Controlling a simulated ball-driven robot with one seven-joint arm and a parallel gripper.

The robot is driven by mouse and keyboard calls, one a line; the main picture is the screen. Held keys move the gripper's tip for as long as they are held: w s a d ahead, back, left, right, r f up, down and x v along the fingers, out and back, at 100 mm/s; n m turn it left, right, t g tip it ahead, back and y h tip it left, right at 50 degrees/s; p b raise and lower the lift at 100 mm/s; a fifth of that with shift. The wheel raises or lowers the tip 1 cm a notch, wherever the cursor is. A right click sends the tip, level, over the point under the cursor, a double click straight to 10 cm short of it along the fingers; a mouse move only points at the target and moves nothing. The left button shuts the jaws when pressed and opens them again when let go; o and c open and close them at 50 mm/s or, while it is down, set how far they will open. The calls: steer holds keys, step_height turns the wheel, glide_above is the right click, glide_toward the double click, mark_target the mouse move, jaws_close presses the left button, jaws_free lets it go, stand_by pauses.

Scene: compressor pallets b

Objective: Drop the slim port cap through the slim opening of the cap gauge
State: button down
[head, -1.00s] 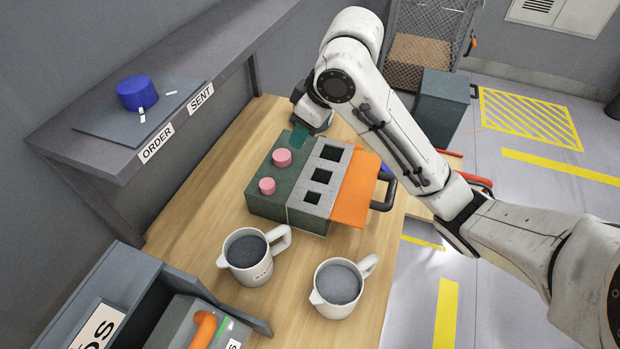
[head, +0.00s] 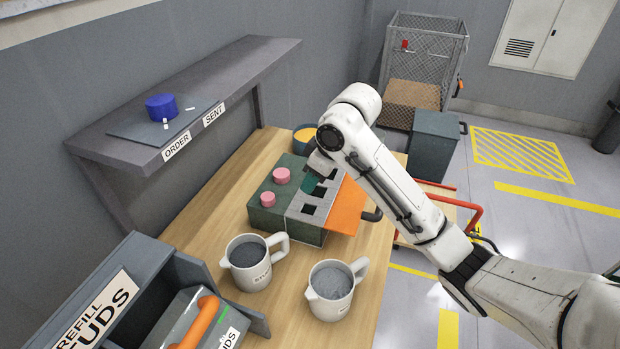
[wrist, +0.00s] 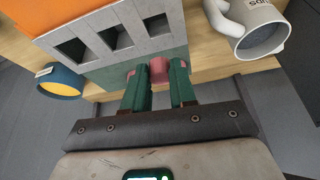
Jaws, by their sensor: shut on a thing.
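The cap gauge is a grey slab with three dark square openings (wrist: 165,40), seen in the wrist view, and it also shows in the head view (head: 293,209). I cannot tell from these frames which opening is the slim one. My gripper (head: 312,184) is over the gauge side of the block in the head view. Its green fingers (wrist: 158,80) are shut on a pink port cap (wrist: 158,68) in the wrist view. Two other pink caps (head: 282,176) (head: 268,199) stand on the dark green block (head: 262,217) beside the gauge.
An orange plate (head: 347,208) with a dark handle adjoins the gauge. Two filled mugs (head: 248,275) (head: 325,308) stand on the near bench. A blue pot with a yellow top (head: 305,138) stands behind. A shelf (head: 235,75) with a blue cylinder (head: 161,107) overhangs the left.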

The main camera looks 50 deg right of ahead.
mark_target(313, 203)
steer(key=shift+a, duration=0.15)
steer(key=shift+f+b, duration=2.15)
steer(key=shift+f, duration=1.45)
steer(key=shift+s+f, duration=0.1)
